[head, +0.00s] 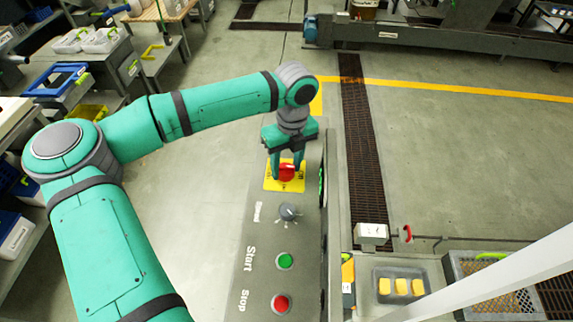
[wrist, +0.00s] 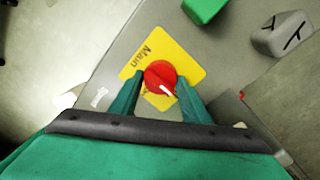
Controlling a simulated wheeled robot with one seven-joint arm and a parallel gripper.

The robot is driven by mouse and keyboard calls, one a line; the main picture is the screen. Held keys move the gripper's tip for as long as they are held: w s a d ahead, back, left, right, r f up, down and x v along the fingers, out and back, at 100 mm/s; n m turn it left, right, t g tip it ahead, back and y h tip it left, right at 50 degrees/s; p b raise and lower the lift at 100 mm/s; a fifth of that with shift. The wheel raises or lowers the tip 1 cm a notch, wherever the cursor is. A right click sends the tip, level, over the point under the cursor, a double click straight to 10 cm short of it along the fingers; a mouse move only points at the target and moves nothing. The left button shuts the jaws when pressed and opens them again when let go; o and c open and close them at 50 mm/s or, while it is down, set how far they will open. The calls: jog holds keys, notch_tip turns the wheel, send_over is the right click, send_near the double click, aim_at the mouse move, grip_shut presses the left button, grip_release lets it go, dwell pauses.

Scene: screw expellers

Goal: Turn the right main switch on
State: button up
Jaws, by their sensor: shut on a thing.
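The main switch is a red round knob (head: 287,172) on a yellow plate (head: 270,186) at the far end of the grey control panel. In the wrist view the red knob (wrist: 160,76) shows a white mark at its lower right, and the yellow plate (wrist: 182,52) reads "Main". My gripper (head: 287,168) is over the knob. In the wrist view its two green fingers (wrist: 160,88) stand on either side of the knob, shut on it. Part of the plate is hidden behind the fingers.
The panel (head: 262,225) also carries a grey speed dial (head: 289,212), a green start button (head: 285,261) and a red stop button (head: 281,303), nearer than the switch. A green block (wrist: 203,8) and a grey marked part (wrist: 283,35) lie beyond the plate.

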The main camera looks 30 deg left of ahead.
jog(key=shift+m, duration=0.3)
jog(key=m, duration=0.3)
jog(key=shift+m, duration=0.3)
jog(key=m, duration=0.4)
jog(key=shift+s+d+m+t, duration=0.1)
jog(key=shift+m+t, duration=0.2)
jog(key=m, duration=0.4)
jog(key=shift+s, duration=0.1)
jog(key=shift+m+t, duration=0.3)
jog(key=shift+m, duration=2.2)
jog(key=o, duration=1)
